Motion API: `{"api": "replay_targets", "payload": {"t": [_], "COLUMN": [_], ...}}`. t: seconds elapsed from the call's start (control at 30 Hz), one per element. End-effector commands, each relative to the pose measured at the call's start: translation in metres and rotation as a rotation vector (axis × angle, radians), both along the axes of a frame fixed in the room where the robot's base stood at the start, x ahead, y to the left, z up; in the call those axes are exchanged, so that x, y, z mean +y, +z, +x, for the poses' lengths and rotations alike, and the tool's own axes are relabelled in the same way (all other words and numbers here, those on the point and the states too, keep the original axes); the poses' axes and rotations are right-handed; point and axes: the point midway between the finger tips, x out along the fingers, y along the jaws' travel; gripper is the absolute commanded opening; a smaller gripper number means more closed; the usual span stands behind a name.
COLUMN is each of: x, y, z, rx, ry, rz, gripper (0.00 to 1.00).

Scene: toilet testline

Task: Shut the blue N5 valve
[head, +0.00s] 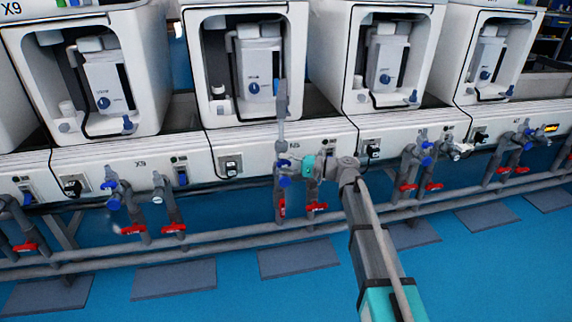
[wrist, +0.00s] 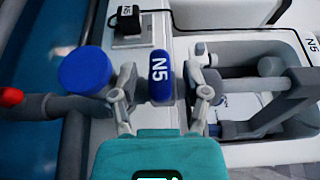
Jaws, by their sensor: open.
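The blue N5 valve handle (wrist: 161,78) is a rounded blue bar with white "N5" lettering, in the middle of the wrist view. My gripper (wrist: 164,88) is open, with one finger on each side of the handle. Gaps show between both fingers and the handle, so it is not clamped. In the head view my gripper (head: 297,167) reaches from the right to the pipework below the N5 station. Blue valve parts (head: 284,182) show there beside it, but the gripper partly hides them and I cannot read the handle's lettering.
A round blue knob (wrist: 85,72) sits just left of my left finger in the wrist view. A black plug on a socket (wrist: 128,18) is above. Red-handled valves (head: 317,207) hang on the pipes below. Neighbouring stations have similar blue valves (head: 110,184). The blue floor (head: 300,295) is open in front.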

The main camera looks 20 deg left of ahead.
Motion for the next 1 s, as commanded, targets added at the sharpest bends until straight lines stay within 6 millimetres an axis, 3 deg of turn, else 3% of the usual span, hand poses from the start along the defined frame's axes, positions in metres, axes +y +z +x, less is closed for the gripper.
{"api": "replay_targets", "payload": {"t": [0.27,0.47,1.0], "x": [-0.003,-0.017,-0.095], "y": [0.000,0.000,0.000], "z": [0.000,0.003,0.016], "rx": [0.000,0.000,0.000], "ry": [0.000,-0.001,-0.002], "rz": [0.000,0.000,-0.002], "gripper": [0.60,0.60,0.60]}}
